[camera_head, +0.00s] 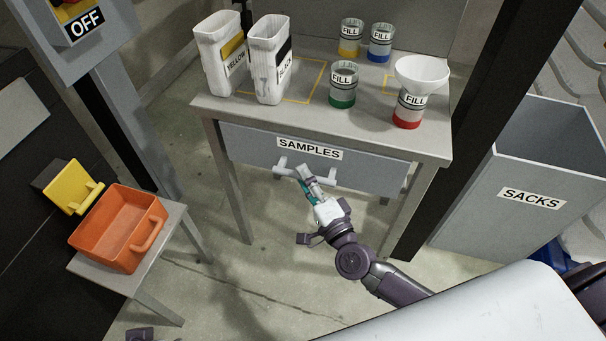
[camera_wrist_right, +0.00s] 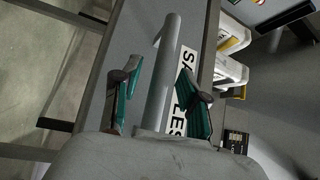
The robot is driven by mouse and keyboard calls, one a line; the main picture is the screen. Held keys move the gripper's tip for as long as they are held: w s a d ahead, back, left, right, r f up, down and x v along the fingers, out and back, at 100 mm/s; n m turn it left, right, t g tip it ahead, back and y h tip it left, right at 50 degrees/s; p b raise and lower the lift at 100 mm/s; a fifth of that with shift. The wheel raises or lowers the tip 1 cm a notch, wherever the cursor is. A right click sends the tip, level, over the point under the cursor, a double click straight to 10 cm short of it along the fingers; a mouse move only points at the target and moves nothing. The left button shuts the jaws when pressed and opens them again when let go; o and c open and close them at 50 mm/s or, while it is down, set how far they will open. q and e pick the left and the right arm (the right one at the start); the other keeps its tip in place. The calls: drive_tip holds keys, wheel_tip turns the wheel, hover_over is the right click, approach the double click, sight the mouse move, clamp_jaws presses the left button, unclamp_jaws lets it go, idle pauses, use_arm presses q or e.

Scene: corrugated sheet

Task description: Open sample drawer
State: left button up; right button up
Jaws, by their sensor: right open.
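The sample drawer (camera_head: 370,176) is the grey front under the table top, labelled SAMPLES, and it looks closed. Its pale bar handle (camera_head: 287,171) runs across the front. My right gripper (camera_head: 308,176) is at the handle, hiding part of it. In the right wrist view, the handle (camera_wrist_right: 163,85) passes between the two green-padded fingers of my right gripper (camera_wrist_right: 160,100). The fingers are open, with a gap visible on each side of the bar. Only a small dark piece, apparently of my left gripper (camera_head: 139,334), shows at the bottom edge; its fingers are hidden.
On the table (camera_head: 215,104) stand a YELLOW container (camera_head: 215,60), a BLACK container (camera_head: 266,65), several FILL jars and a white funnel (camera_head: 422,70). An orange bin (camera_head: 115,225) and yellow scoop (camera_head: 70,185) are at left. A SACKS bin (camera_head: 490,220) stands right.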

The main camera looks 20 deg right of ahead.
drive_tip(key=shift+w+a+r, duration=0.1)
drive_tip(key=shift+w, duration=0.55)
clamp_jaws()
